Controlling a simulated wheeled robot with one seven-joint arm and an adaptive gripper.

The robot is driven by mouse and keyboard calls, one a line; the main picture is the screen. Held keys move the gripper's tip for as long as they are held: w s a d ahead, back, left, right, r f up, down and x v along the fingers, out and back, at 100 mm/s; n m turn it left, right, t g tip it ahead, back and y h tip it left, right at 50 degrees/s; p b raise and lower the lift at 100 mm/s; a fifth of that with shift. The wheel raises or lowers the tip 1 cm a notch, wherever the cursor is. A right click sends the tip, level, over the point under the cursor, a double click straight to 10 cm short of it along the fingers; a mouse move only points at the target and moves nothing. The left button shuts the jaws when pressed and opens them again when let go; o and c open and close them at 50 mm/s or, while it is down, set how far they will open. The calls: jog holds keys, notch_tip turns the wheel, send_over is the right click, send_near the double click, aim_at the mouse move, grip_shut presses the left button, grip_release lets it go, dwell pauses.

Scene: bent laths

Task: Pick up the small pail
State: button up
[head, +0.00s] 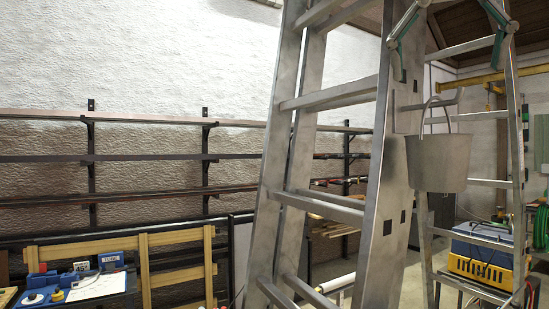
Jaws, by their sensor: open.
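The small grey pail (437,165) hangs upright at the right in the head view, beside the right rail of the large ladder. Its wire handle (433,98) rises in an arch and seems to loop over a short grey bar or hook. My gripper (452,38) shows at the top right with its fingers spread wide. It is above the pail's handle, apart from it, and holds nothing. The upper part of my gripper is cut off by the frame's top edge.
A tall metal ladder (385,140) stands close in the middle. A second ladder (516,130) stands behind the pail. A blue and yellow box (481,268) lies at lower right. Wall racks (90,158) and a bench with blue tools (110,262) are at left.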

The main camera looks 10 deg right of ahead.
jog(key=b, duration=0.2)
send_over(438, 145)
notch_tip(438, 145, down, 6)
jog(key=shift+d+b+x, duration=0.15)
jog(key=shift+d+x, duration=0.05)
jog(key=shift+x, duration=1.45)
jog(key=shift+d+b+x, duration=0.15)
jog(key=shift+x, duration=1.5)
jog(key=shift+r, duration=0.15)
jog(key=c, duration=1)
